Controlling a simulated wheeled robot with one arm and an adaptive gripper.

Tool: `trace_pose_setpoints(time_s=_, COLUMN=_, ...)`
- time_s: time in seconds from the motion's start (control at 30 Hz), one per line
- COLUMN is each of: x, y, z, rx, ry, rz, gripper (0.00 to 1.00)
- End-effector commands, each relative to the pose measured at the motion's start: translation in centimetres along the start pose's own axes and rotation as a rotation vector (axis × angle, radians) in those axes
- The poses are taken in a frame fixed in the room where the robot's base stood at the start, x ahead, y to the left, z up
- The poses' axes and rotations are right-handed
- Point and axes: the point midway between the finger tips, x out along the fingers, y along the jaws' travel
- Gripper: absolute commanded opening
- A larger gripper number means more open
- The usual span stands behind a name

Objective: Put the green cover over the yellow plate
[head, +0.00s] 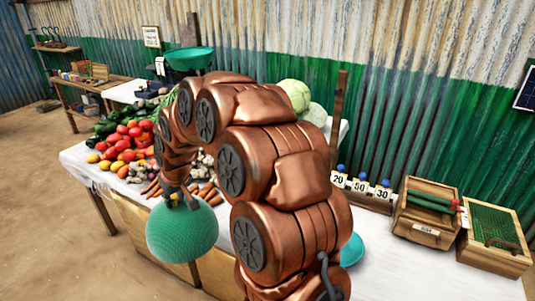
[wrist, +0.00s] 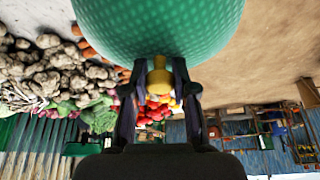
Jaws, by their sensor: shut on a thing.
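The green cover (head: 182,232) is a woven dome with a yellow knob on top. My gripper (head: 180,199) is shut on that knob, and the dome hangs below it at the front edge of the table, left of my arm. In the wrist view the cover (wrist: 160,28) fills the top, with its yellow knob (wrist: 159,77) between my two fingers. I see no yellow plate in either view; my arm hides much of the middle of the table. A teal rounded thing (head: 352,250) shows partly behind my arm.
Tomatoes (head: 125,140), carrots and other vegetables crowd the table's left part. Number blocks (head: 360,186) stand at the back right. A wooden box with green rods (head: 428,212) and a green-topped box (head: 494,238) stand right. The white tabletop (head: 405,272) is bare at front right.

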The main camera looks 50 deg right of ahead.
Motion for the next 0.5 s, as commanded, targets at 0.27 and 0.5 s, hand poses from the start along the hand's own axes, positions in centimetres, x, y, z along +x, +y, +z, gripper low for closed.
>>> trace_pose_setpoints(time_s=0.27, x=-3.6, y=13.7, z=0.6, rx=0.043, ry=0.007, rz=0.017, gripper=0.0)
trace_pose_setpoints(time_s=0.5, x=-6.3, y=23.2, z=3.7, rx=0.069, ry=0.01, rz=0.03, gripper=0.0)
